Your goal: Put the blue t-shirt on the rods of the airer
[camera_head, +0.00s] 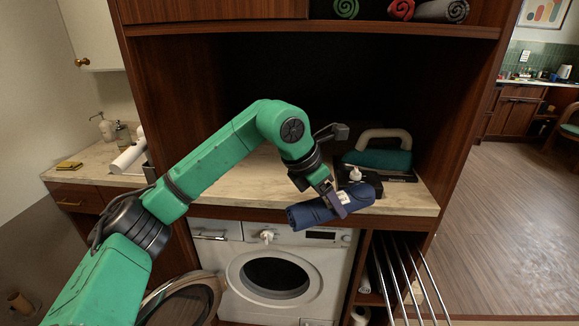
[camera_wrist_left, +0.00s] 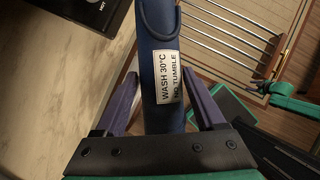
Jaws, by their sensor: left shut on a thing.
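The blue t-shirt (camera_head: 305,214) is a rolled dark blue bundle with a white care label. My left gripper (camera_head: 336,198) is shut on it and holds it in front of the counter's edge, above the washing machine. In the left wrist view the t-shirt (camera_wrist_left: 161,105) lies between the two fingers, its label reading "WASH 30°C NO TUMBLE". The airer's metal rods (camera_head: 405,280) stick out at the lower right, below and to the right of the t-shirt. They also show at the upper right of the left wrist view (camera_wrist_left: 233,38). My right gripper does not show.
The wooden counter (camera_head: 405,197) carries an iron (camera_head: 378,158) with a teal body at its right end. A washing machine (camera_head: 230,250) stands below with its round door (camera_head: 180,300) swung open to the left. Rolled towels (camera_head: 400,9) lie on the upper shelf. Open floor is at right.

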